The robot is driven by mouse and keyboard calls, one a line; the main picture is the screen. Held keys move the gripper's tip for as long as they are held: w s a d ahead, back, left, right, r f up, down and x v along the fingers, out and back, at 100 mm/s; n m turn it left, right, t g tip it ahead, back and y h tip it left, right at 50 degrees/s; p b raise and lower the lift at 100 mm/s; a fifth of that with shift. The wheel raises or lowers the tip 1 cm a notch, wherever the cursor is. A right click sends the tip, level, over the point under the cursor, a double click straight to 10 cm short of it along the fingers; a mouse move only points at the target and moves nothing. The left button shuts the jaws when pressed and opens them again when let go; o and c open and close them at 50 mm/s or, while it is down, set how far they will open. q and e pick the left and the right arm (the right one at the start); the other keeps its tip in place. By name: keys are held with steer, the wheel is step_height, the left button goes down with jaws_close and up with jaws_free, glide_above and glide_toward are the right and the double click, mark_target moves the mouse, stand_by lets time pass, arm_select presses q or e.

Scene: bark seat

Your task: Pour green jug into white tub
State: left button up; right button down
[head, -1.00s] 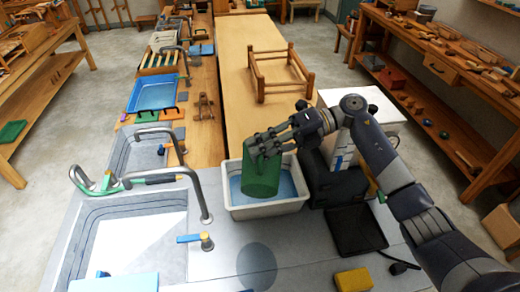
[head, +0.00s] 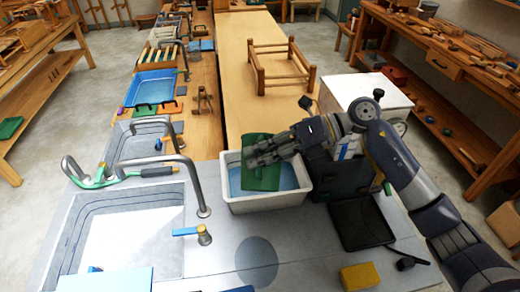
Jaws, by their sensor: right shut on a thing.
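The green jug (head: 262,180) is held over the white tub (head: 268,203) and looks tilted. The tub stands on the grey counter and has blue in its bottom, which looks like water. My right gripper (head: 262,153) is shut on the jug, its fingers across the upper part of the jug. Whether the jug touches the tub, and whether anything runs out of it, I cannot tell. My left gripper is not in view.
A sink (head: 130,228) with a grey tap (head: 190,180) lies left of the tub. A black tray (head: 360,224) and a yellow block (head: 357,277) are at the right. A wooden frame (head: 282,65) stands on the bench behind. The counter in front of the tub is clear.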

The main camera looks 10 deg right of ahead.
steer(key=shift+s+a+f+n+t+h+b, duration=0.15)
steer(key=shift+s+f+n+t+b, duration=0.25)
steer(key=shift+s+f+b, duration=0.4)
steer(key=shift+s+a+f+n+t+h+b, duration=0.15)
steer(key=shift+s+f+n+t+b, duration=0.15)
steer(key=shift+s+f+n+b, duration=0.5)
step_height(320, 180, down, 8)
steer(key=n+t+h+b, duration=0.1)
steer(key=n+t+b, duration=0.3)
steer(key=b, duration=1.4)
steer(key=shift+w+r+n, duration=0.15)
steer(key=shift+w+n, duration=0.05)
steer(key=shift+n, duration=0.2)
steer(key=shift+s, duration=0.1)
